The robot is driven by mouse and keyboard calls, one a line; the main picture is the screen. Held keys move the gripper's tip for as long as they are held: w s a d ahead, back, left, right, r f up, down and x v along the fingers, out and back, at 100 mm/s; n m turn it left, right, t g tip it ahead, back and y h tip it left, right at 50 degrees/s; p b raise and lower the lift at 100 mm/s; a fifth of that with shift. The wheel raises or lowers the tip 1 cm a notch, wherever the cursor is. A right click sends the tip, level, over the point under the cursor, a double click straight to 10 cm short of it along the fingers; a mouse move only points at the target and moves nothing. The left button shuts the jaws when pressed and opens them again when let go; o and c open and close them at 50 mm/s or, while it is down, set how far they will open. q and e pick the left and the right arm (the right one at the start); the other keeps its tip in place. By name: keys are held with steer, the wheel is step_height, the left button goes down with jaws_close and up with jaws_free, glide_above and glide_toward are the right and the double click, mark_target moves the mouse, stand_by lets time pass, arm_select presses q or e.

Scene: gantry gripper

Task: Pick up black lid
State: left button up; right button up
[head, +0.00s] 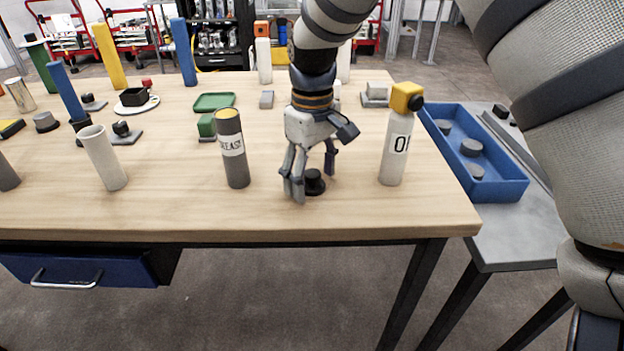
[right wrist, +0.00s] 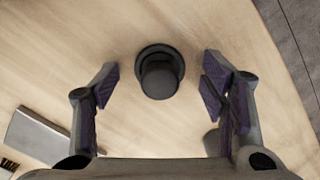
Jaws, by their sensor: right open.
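The black lid (head: 314,183) lies on the wooden table near its front edge. It is a round disc with a raised knob. In the right wrist view the lid (right wrist: 159,72) sits between and slightly beyond the open fingers. My right gripper (head: 314,188) is open and points down over the lid, with a finger on each side. It also shows in the right wrist view (right wrist: 158,90), its fingers apart from the lid. My left gripper does not show in the head view.
A grey bottle with a yellow top (head: 233,150) stands left of my right gripper. A white bottle with a yellow cap (head: 397,140) stands close on its right. A blue tray (head: 512,188) holds grey discs at the right. Bare wood (head: 270,217) lies in front.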

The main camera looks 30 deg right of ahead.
steer(key=c, duration=0.9)
steer(key=shift+c, duration=0.2)
